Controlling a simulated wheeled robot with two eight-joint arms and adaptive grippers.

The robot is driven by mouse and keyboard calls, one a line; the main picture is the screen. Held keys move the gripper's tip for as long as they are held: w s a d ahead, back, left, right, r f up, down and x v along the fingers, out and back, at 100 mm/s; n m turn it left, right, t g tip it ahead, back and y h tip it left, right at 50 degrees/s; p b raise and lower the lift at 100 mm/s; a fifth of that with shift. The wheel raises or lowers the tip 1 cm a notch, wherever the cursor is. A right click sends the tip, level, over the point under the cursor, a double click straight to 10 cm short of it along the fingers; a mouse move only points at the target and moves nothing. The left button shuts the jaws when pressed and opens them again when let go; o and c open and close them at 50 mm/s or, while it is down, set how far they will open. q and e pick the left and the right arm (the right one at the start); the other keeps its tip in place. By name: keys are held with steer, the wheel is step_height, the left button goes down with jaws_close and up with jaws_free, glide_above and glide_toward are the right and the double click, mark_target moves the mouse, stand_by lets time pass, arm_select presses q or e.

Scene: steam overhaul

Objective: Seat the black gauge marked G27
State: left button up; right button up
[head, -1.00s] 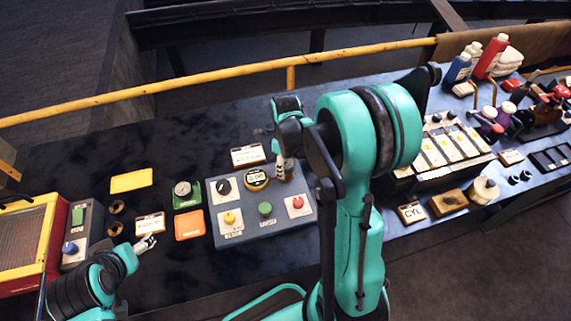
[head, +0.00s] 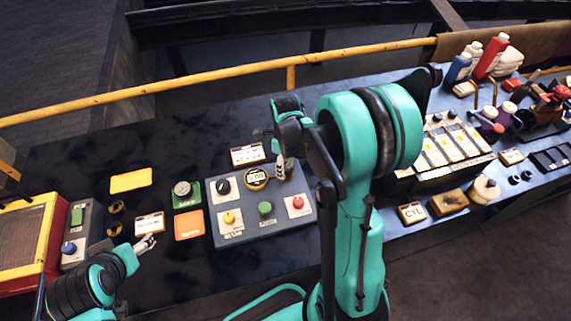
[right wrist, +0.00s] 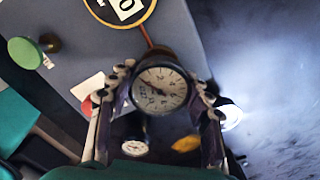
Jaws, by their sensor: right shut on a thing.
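My right gripper (right wrist: 157,100) is shut on a round gauge (right wrist: 160,88) with a white dial, dark figures and a needle. The dial faces the wrist camera; no G27 mark is legible. In the head view this gripper (head: 284,168) is at the upper right part of the grey panel (head: 245,237), right of a yellow-rimmed round plate (head: 256,178). The held gauge is mostly hidden there by my fingers. I cannot tell whether it touches the panel. My left gripper (head: 146,243) is beside a small white card (head: 149,225); its opening is too small to judge.
The panel carries a black knob (head: 223,186) and yellow (head: 229,218), green (head: 265,208) and red (head: 297,202) buttons. A green plate with a gauge (head: 186,192) and an orange plate (head: 189,225) lie left of it. A yellow rail (head: 220,77) runs behind the bench.

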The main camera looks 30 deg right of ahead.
steer(key=shift+f, duration=0.1)
steer(key=shift+f+b, duration=0.55)
steer(key=shift+b, duration=0.05)
steer(key=shift+f+b, duration=0.3)
steer(key=shift+b, duration=0.05)
steer(key=o, duration=1.7)
steer(key=shift+r, duration=0.2)
steer(key=shift+r+p, duration=2.45)
steer(key=shift+r, duration=0.75)
